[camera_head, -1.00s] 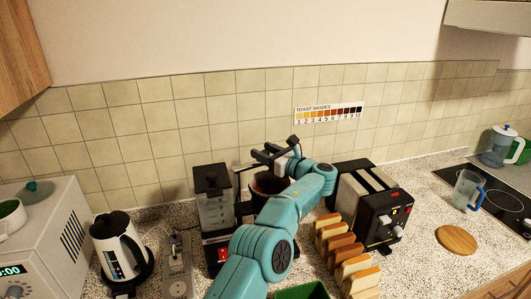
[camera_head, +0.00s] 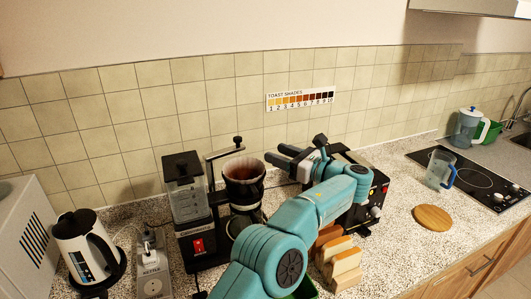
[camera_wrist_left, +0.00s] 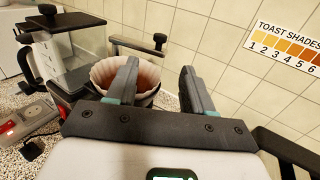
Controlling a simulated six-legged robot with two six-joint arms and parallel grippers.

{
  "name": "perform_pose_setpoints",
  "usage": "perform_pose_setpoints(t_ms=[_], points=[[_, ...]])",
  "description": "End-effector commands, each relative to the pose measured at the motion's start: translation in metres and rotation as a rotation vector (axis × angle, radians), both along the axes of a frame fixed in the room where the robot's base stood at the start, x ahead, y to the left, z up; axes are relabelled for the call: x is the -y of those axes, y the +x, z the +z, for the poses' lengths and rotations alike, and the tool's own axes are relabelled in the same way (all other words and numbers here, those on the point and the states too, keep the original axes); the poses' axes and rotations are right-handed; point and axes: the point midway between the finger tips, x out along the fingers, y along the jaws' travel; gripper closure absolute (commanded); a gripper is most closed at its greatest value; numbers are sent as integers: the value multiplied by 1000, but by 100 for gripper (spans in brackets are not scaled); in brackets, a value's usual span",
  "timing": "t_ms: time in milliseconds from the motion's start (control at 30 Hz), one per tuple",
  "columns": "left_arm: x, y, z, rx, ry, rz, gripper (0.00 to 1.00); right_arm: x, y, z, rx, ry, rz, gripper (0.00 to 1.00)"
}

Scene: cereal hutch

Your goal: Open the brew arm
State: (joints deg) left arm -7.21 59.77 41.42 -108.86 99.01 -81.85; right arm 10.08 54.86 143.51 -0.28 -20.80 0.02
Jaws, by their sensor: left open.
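The coffee maker (camera_head: 203,228) stands left of centre in the head view, with a clear water tank (camera_head: 184,188) and a red switch. Its black brew arm (camera_head: 222,154) reaches right from the tank side and ends in a knob above the back of the filter basket (camera_head: 245,181). The brew arm also shows in the wrist view (camera_wrist_left: 136,47), beyond the basket with its pale paper filter (camera_wrist_left: 110,72). My left gripper (camera_head: 274,156) is open and empty, just right of the basket's rim in the head view. In the wrist view, its left finger overlaps the filter.
A toaster (camera_head: 373,200) and bread slices (camera_head: 341,259) stand close on the right, partly behind my left arm. A white kettle (camera_head: 85,246) and a power strip (camera_head: 152,267) are on the left. Counter is free near the round wooden board (camera_head: 432,217).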

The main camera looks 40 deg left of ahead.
Motion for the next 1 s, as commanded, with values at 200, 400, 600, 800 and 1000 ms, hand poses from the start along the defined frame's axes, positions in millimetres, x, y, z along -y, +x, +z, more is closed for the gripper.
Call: perform_pose_setpoints(t_ms=[200,400,600,800,1000], points=[[8,-1,0,1,0,1,48,0,0,-1,0,0,0,57],[8,0,0,1,-1,0,46,0,0,-1,0,0,0,57],[7,22,-39,169,-219,-128,46,0,0,-10,0,0,0,57],[61,62,-120,724,-916,-210,46,0,0,-27,0,0,0,57],[152,82,-127,1387,-1684,165,46,0,0,-42,0,0,0,57]])
